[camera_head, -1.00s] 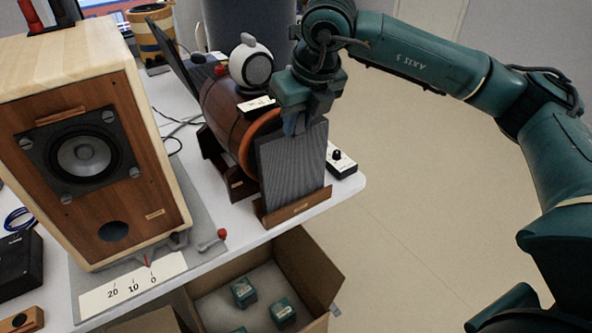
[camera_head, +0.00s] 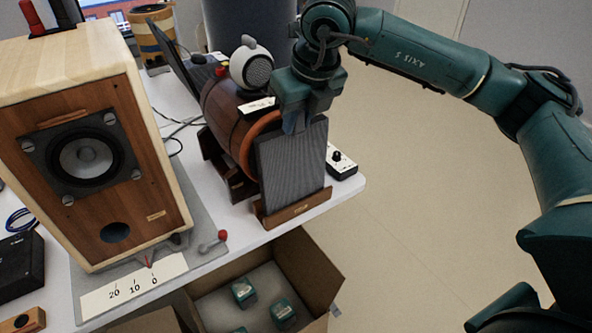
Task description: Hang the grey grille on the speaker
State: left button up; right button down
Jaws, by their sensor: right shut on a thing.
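The grey grille (camera_head: 291,168) is a flat ribbed panel standing upright in a small wooden stand (camera_head: 298,209) near the table's right end. My right gripper (camera_head: 294,122) is above it, shut on its top edge. The speaker (camera_head: 150,212) is a wooden box at the left with a round black driver (camera_head: 86,160) and a port hole below it. My left gripper is not in view.
A brown barrel-shaped body (camera_head: 225,110) and a small white round speaker (camera_head: 251,66) stand behind the grille. A black-knobbed box (camera_head: 341,163) is at its right. A red-tipped lever (camera_head: 214,242) and scale card (camera_head: 134,287) lie before the speaker. An open carton (camera_head: 309,272) is below.

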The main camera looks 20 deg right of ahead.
jog(key=shift+r+p, duration=1.3)
jog(key=shift+r, duration=1.3)
